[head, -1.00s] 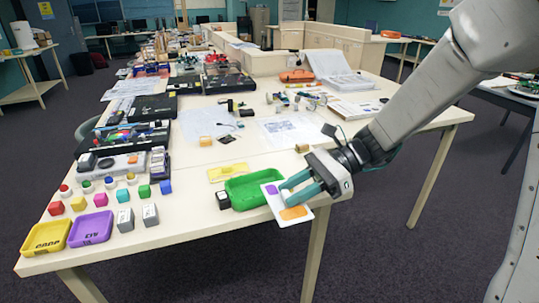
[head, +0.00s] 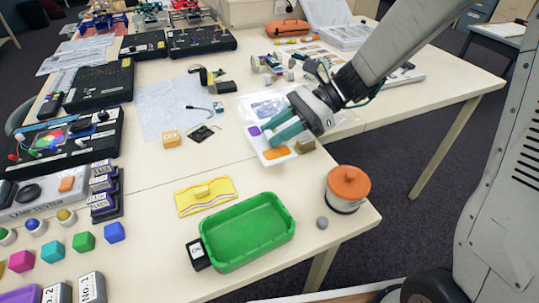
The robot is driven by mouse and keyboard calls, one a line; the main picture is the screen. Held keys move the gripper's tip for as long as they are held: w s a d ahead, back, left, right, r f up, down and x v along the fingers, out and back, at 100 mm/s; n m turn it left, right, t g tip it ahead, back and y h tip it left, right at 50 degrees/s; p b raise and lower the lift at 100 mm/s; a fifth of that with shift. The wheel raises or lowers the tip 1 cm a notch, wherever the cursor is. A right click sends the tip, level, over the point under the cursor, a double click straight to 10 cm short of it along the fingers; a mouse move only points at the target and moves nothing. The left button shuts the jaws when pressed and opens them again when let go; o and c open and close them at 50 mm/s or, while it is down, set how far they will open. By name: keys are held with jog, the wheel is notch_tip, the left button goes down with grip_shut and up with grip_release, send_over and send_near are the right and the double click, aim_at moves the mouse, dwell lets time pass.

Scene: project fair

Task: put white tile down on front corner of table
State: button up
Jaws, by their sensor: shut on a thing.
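The white tile (head: 262,145) has a purple patch and an orange patch. My gripper (head: 269,135) is shut on it with teal fingers and covers part of it. The tile is over the middle of the table (head: 150,262), by a printed sheet and a small brown block (head: 304,146); its exact height above the top is hard to tell. The front corner of the table, lower right, bears a pot with an orange lid (head: 348,184) and a small grey ball (head: 322,222).
A green tray (head: 248,262) stands left of the pot, with a black labelled cube (head: 198,254) at its left. A yellow piece (head: 206,196) lies behind it. Bare tabletop shows between the yellow piece and the pot. Several coloured blocks and black boxes fill the left side.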

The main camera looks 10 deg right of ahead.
send_over(278, 171)
jog(key=f, duration=0.4)
jog(key=shift+s+a+f, duration=0.1)
jog(key=shift+a+f, duration=0.2)
jog(key=shift+d+f, duration=0.1)
jog(key=shift+f, duration=2.4)
jog(key=shift+f, duration=0.2)
jog(key=o, duration=1)
jog(key=shift+r, duration=0.15)
jog(key=shift+d+r, duration=0.15)
jog(key=shift+d, duration=0.05)
jog(key=v, duration=1.1)
jog(key=shift+d, duration=0.3)
